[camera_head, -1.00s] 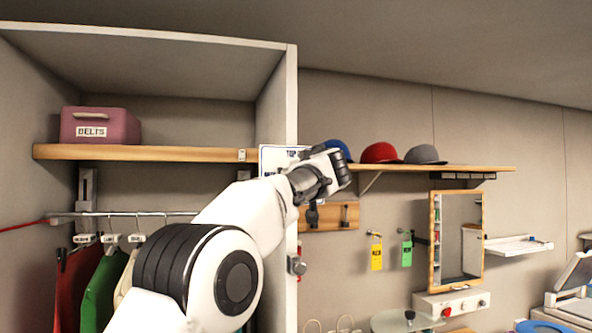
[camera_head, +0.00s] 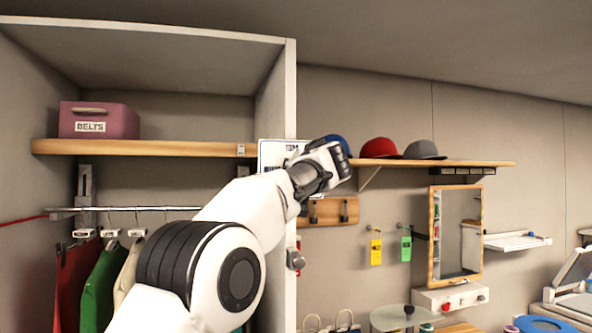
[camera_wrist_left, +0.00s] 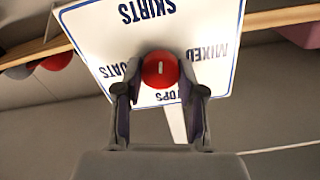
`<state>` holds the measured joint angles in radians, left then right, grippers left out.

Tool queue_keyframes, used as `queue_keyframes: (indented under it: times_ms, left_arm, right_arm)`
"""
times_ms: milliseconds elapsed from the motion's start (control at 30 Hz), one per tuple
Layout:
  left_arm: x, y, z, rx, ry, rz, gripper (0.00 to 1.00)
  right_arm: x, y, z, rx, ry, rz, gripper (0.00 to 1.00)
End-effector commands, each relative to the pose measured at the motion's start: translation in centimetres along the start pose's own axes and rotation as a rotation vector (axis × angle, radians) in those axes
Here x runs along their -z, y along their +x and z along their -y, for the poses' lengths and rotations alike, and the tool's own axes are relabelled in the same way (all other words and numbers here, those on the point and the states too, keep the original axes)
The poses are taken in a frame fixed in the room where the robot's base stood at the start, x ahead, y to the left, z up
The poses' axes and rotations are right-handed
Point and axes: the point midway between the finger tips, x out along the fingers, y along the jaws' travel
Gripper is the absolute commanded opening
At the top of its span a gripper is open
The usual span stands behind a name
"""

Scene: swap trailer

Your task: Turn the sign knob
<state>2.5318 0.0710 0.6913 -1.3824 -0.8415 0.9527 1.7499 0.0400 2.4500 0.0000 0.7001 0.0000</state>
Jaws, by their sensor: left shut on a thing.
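The sign (camera_wrist_left: 105,30) is a white panel with a blue border and the words SKIRTS, MIXED, COATS and TOPS, upside down in the left wrist view. Its round red knob (camera_wrist_left: 160,72) has a short white pointer mark, directed towards SKIRTS in that view. My left gripper (camera_wrist_left: 160,82) has a finger on each side of the knob and is shut on it. In the head view the sign (camera_head: 270,153) shows at the wardrobe's right edge, partly hidden by my left gripper (camera_head: 338,165), which also hides the knob. My right gripper is not in view.
The wardrobe's side panel (camera_head: 283,110) and wooden shelf (camera_head: 150,147) are close to my left arm. A wall shelf (camera_head: 480,164) with caps (camera_head: 380,148) lies just beyond the gripper. Hanging clothes (camera_head: 105,285) are below left.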

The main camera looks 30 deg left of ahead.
Motion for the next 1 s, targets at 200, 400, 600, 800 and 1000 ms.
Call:
queue_keyframes:
  times_ms: [200,400,600,800,1000]
  left_arm:
    - [0.07,-0.01,-0.05,0.000,0.196,-0.001,0.04]
    - [0.10,-0.02,-0.10,0.000,0.387,-0.002,0.04]
    - [0.11,-0.02,-0.15,0.000,0.577,-0.002,0.04]
    - [0.08,-0.02,-0.23,0.000,0.767,-0.002,0.04]
    - [0.08,-0.03,-0.25,0.001,0.956,-0.003,0.04]
  right_arm:
    - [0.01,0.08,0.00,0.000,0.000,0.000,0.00]
    - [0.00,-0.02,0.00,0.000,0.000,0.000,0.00]
    - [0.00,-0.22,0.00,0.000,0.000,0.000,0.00]
    - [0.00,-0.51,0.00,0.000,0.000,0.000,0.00]
    - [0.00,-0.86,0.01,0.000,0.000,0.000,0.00]
